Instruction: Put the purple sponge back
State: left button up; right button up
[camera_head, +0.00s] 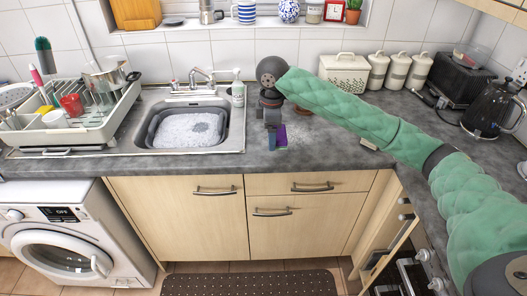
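The purple sponge (282,134) is on or just above the grey counter, right of the sink. It looks small and upright, with a bluish-green patch at its foot. My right gripper (274,130), at the end of the green-sleeved arm, points down right at the sponge and hides part of it. I cannot tell whether the fingers are closed on it or only beside it. The sink (238,130) holds a grey basin of soapy water. My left gripper is not in view.
A soap bottle (238,94) stands at the sink's back right corner, close to my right gripper. A dish rack (75,134) with dishes is at the left. White canisters (397,72) and a black kettle (488,110) stand at the right. The counter's front edge is near the sponge.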

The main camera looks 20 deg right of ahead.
jog(key=p, duration=0.4)
send_over(254, 147)
notch_tip(254, 147, down, 7)
jog(key=shift+f, duration=0.1)
jog(key=shift+f+p, duration=0.85)
jog(key=shift+f, duration=0.2)
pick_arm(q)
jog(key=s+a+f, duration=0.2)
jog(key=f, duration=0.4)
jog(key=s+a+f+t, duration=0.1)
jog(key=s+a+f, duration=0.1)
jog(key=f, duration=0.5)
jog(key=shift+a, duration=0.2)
pick_arm(e)
jog(key=shift+f, duration=0.85)
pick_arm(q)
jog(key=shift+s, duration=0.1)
pick_arm(e)
jog(key=shift+f, duration=0.1)
jog(key=o, duration=0.9)
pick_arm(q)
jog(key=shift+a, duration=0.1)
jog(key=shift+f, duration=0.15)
